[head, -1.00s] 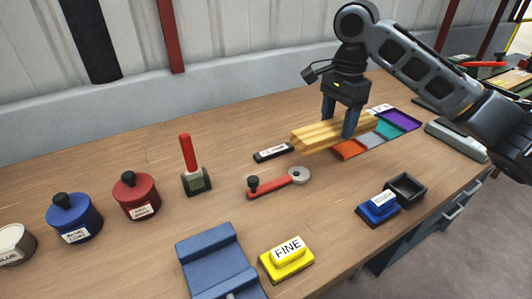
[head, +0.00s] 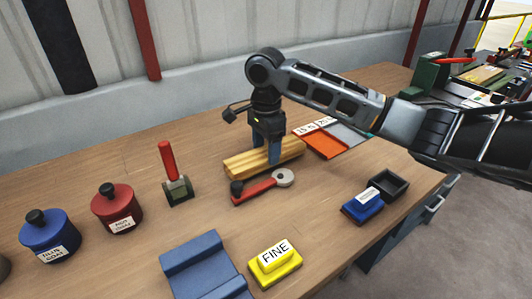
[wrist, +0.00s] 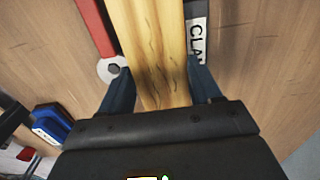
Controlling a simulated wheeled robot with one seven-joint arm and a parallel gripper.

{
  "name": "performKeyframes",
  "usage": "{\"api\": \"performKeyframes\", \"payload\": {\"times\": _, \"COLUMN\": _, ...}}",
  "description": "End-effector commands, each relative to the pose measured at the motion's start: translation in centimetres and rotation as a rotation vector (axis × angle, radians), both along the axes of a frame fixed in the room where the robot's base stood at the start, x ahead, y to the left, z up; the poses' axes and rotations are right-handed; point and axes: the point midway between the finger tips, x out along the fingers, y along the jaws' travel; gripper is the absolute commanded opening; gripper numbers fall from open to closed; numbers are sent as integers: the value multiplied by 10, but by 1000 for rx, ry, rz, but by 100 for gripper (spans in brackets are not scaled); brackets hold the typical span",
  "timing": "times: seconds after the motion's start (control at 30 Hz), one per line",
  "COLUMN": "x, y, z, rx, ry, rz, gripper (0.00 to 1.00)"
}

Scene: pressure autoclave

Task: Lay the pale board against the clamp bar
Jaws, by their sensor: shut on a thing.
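The pale board (head: 240,162) is a long yellow wooden piece with dark grain, low over the bench behind the red lever. My gripper (head: 266,155) is shut on it, one finger on each long side; in the wrist view my gripper (wrist: 162,88) grips the board (wrist: 154,35) near its lower end. The clamp bar (wrist: 196,42), with a white label reading "CLA…", lies along the board's right side in the wrist view, close to it. I cannot tell whether they touch, or whether the board rests on the bench. The bar is hidden behind the board in the head view.
A red lever with a grey round end (head: 262,188) lies just in front of the board. A red-handled tool (head: 173,175), a red pot (head: 117,208) and a blue pot (head: 46,236) stand left. Coloured trays (head: 325,143) lie right. The yellow FINE block (head: 275,264) is in front.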

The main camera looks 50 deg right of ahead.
Motion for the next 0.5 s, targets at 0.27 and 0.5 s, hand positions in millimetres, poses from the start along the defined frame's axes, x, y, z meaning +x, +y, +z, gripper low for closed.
{"api": "performKeyframes", "payload": {"times": 0.27, "x": 0, "y": 0, "z": -19, "rx": 0, "ry": -1, "rz": 0, "gripper": 25}}
{"api": "performKeyframes", "payload": {"times": 0.5, "x": 0, "y": 0, "z": -20, "rx": 1, "ry": -1, "rz": 0, "gripper": 25}}
